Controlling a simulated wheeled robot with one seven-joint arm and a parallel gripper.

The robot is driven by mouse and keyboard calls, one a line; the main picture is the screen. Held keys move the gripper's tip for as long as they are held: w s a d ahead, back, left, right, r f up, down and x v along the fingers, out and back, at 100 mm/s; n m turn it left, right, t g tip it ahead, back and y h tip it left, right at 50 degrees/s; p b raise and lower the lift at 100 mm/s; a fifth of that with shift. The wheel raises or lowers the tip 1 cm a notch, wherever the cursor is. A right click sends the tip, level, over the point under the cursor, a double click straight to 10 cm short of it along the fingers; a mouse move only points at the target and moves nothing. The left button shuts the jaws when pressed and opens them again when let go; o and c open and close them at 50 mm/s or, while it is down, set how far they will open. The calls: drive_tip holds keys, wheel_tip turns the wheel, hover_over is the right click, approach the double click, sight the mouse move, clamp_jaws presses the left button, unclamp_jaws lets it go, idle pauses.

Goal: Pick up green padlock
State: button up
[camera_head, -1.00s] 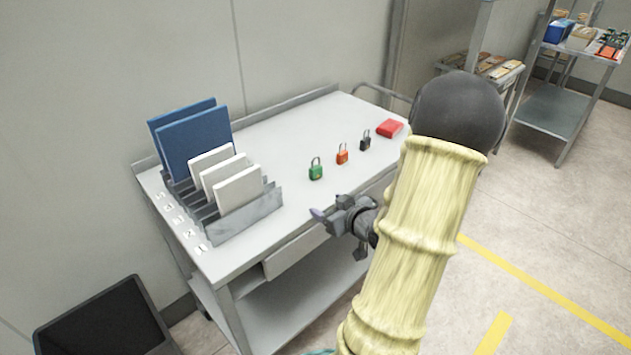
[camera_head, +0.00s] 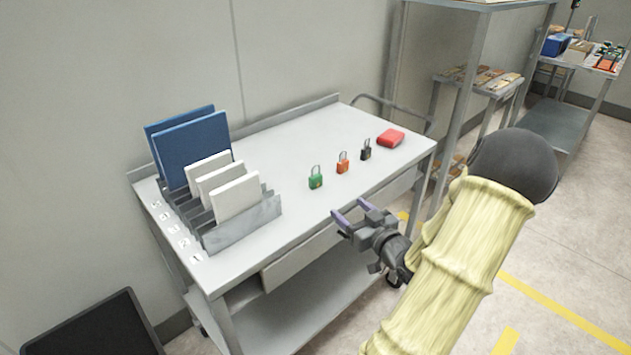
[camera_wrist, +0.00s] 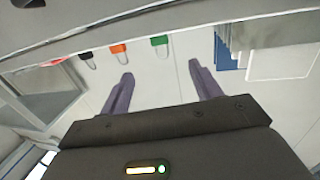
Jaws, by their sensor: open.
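The green padlock (camera_head: 316,178) stands upright on the grey table, left of an orange padlock (camera_head: 343,162) and a black padlock (camera_head: 366,150). My gripper (camera_head: 350,214) is open and empty at the table's front edge, in front of the padlocks and apart from them. In the wrist view my gripper (camera_wrist: 160,84) shows two spread purple fingers.
A metal rack (camera_head: 243,231) with blue and white panels stands on the table's left. The tabletop (camera_head: 290,140) behind the padlocks is clear. A shelf post (camera_head: 462,120) rises right of the table.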

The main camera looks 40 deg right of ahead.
approach(318, 180)
drive_tip(key=w, duration=0.3)
drive_tip(key=shift+w+d+f, duration=0.15)
drive_tip(key=shift+w+f, duration=0.05)
drive_tip(key=w, duration=0.5)
drive_tip(key=shift+w+d, duration=0.15)
drive_tip(key=shift+d, duration=0.2)
drive_tip(key=c, duration=1.1)
